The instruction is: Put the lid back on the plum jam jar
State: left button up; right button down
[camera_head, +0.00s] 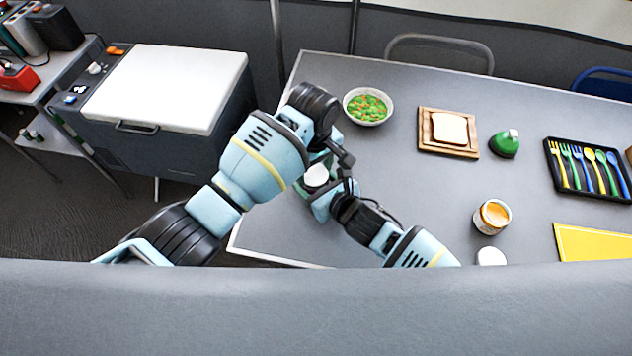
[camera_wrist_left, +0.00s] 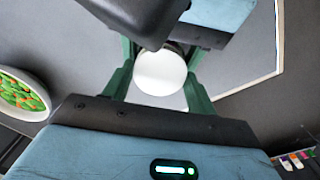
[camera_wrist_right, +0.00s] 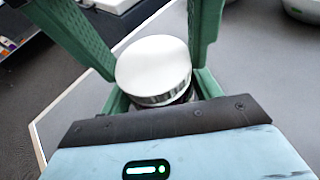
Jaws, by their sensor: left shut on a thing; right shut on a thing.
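The white round lid (camera_head: 316,174) sits between my two grippers over the table's left part; it also shows in the left wrist view (camera_wrist_left: 160,72) and right wrist view (camera_wrist_right: 153,64). My left gripper (camera_head: 324,158) comes from above and appears shut on the lid's sides. The plum jam jar (camera_wrist_right: 183,98) shows only as a dark sliver under the lid, between the fingers of my right gripper (camera_head: 322,198), which appears shut on it. The lid is over the jar's mouth, roughly level. I cannot tell whether it is fully seated. Most of the jar is hidden.
An open jar with orange contents (camera_head: 492,216) and a white round top (camera_head: 490,256) are at right. The table's centre is clear.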

pick_arm(q)
jog(key=m, duration=0.6)
pick_arm(e)
jog(key=shift+d, duration=0.1)
pick_arm(q)
jog(key=o, duration=1.1)
jog(key=shift+d, duration=0.1)
jog(key=shift+r, duration=2.25)
jog(key=o, duration=0.4)
